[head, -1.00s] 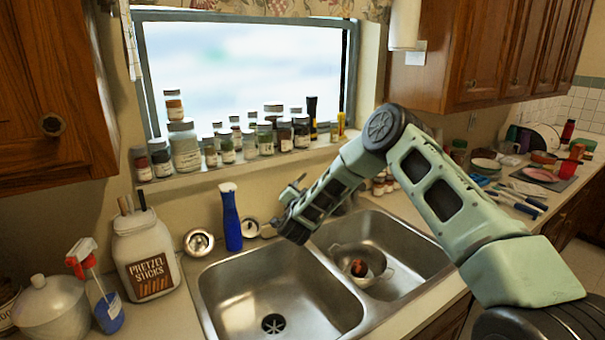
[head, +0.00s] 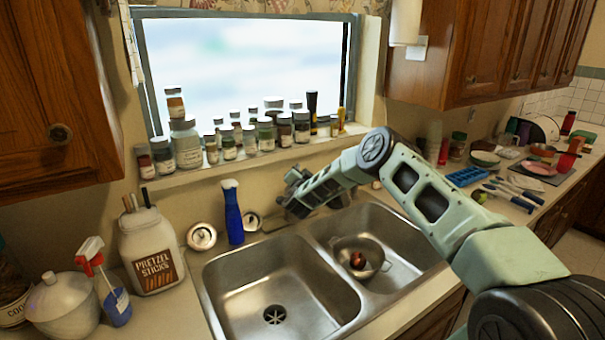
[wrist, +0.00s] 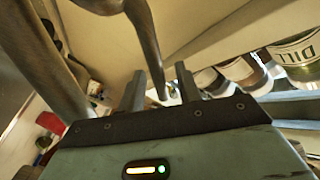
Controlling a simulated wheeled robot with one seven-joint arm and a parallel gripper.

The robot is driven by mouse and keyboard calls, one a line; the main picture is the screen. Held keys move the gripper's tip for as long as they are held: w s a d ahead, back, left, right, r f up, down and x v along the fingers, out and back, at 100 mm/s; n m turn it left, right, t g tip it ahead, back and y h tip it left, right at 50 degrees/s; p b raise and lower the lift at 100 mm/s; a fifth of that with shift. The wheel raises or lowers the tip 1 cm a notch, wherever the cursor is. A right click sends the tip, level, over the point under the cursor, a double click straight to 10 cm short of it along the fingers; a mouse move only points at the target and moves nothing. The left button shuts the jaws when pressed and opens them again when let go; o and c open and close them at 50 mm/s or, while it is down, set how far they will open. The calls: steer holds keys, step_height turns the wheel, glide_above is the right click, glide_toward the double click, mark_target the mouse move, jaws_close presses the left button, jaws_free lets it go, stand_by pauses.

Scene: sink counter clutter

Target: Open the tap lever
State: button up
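In the wrist view my gripper (wrist: 162,72) is open, with its two dark fingers apart. A slim grey metal bar, which looks like the tap lever (wrist: 150,45), comes down from the top edge and reaches into the space between the fingers. I see a small gap on each side of it, so it does not look gripped. A thicker metal tube (wrist: 45,60), likely part of the tap, stands at the left. In the head view my gripper (head: 296,184) is at the back of the sink below the window sill, and my arm hides most of the tap.
The double sink (head: 275,285) lies below my arm; a colander (head: 372,268) with reddish items sits in its right basin. A blue bottle (head: 234,218) stands left of the gripper. Several spice jars (head: 230,140) line the sill close behind; a dill jar (wrist: 295,48) shows in the wrist view.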

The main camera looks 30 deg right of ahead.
jaws_close()
steer(key=shift+w+a+r+n+b, duration=0.3)
steer(key=shift+w+a+n+b, duration=0.3)
steer(key=shift+n+b, duration=0.55)
steer(key=shift+w+a+r+n+g+b, duration=0.25)
steer(key=shift+w+a+n+g+b, duration=0.15)
steer(key=shift+n, duration=0.3)
steer(key=shift+w+a+r+n+g+b, duration=0.25)
steer(key=shift+w+n+g+b, duration=0.1)
steer(key=shift+n+b, duration=0.25)
jaws_free()
steer(key=b+v, duration=0.6)
steer(key=v, duration=1.1)
steer(key=shift+s, duration=0.25)
